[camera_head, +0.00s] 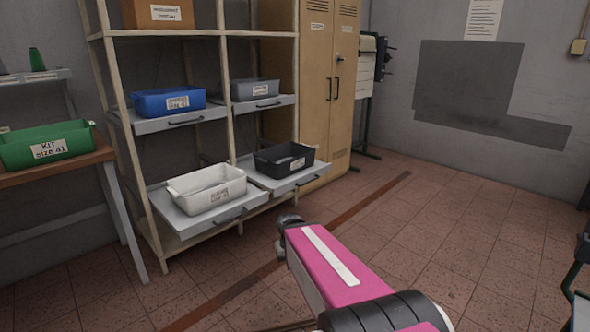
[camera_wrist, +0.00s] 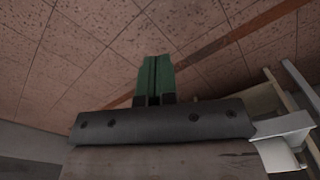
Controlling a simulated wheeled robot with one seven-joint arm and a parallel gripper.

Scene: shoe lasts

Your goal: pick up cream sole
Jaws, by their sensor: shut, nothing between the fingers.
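No cream sole can be made out for certain. A white bin (camera_head: 180,208) stands on a pulled-out lower shelf tray, and a pale shape (camera_head: 205,188) shows inside it, too small to identify. My gripper's green fingers (camera_wrist: 155,75) are together in the wrist view, with nothing between them and tiled floor behind. In the head view my pink arm reaches up from the bottom, to the right of the white bin; the fingers do not show there.
A black bin (camera_head: 272,164) sits beside the white one; blue (camera_head: 150,104) and grey (camera_head: 243,92) bins are above. A green kit box (camera_head: 20,155) stands on a table at left. A tan locker (camera_head: 322,90) is behind. Floor at right (camera_head: 450,220) is clear.

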